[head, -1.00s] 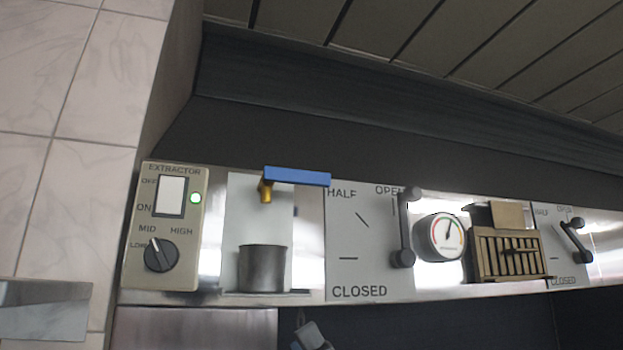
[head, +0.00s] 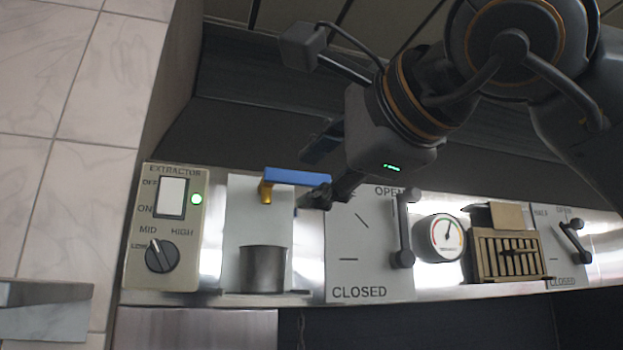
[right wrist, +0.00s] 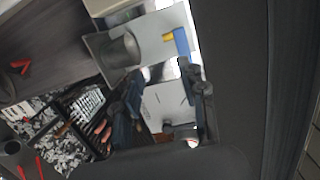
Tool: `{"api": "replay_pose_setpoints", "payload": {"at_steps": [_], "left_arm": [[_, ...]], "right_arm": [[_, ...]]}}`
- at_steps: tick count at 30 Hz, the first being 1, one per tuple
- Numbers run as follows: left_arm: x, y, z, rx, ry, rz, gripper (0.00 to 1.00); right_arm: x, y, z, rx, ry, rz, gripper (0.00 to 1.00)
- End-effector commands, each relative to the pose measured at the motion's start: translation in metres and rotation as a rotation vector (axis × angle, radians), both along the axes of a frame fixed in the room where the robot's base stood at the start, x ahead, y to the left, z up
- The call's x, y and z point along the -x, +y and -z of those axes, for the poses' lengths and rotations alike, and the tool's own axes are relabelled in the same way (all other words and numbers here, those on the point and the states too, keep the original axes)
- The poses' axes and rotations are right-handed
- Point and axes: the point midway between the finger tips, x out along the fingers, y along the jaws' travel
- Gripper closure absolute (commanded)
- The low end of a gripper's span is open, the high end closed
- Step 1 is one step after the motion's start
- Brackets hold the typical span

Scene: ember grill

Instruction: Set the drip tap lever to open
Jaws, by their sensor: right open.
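The drip tap has a blue lever (head: 297,177) on a brass body (head: 265,190), on a pale panel in the head view. The lever lies roughly level and points right. The lever (right wrist: 182,42) and brass body (right wrist: 167,38) also show in the right wrist view. My right gripper (head: 306,178) is open and empty near the lever's right end, one finger above it and one below in the head view. In the wrist view the fingers (right wrist: 160,73) point toward the tap; I cannot tell whether they touch the lever. My left gripper is not in view.
A metal cup (head: 262,269) stands below the tap. The extractor switch box (head: 167,225) is to the left. A HALF/OPEN/CLOSED panel (head: 368,250) with a dark handle (head: 403,230), a gauge (head: 440,238) and a slatted vent (head: 507,255) are to the right.

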Motion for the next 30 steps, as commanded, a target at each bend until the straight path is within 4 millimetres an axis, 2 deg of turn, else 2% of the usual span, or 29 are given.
{"api": "replay_pose_setpoints", "payload": {"at_steps": [1,4,7,10,14,24,30], "left_arm": [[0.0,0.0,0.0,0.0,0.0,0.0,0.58],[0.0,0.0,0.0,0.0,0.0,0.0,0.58],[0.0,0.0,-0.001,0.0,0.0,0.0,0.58],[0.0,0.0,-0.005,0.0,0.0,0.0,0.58],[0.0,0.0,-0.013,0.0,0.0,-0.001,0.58],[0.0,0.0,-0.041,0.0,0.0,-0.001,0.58],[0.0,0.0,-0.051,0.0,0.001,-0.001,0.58]], "right_arm": [[0.007,-0.013,-0.013,0.01,-0.03,0.059,0.58],[0.016,-0.03,-0.027,0.021,-0.062,0.138,0.58],[0.016,-0.036,-0.032,0.026,-0.072,0.171,0.58],[0.008,-0.035,-0.033,0.026,-0.07,0.174,0.58],[-0.013,-0.028,-0.034,0.027,-0.069,0.172,0.58],[-0.08,-0.004,-0.035,0.027,-0.069,0.169,0.58],[-0.105,0.003,-0.033,0.025,-0.069,0.169,0.58]]}}
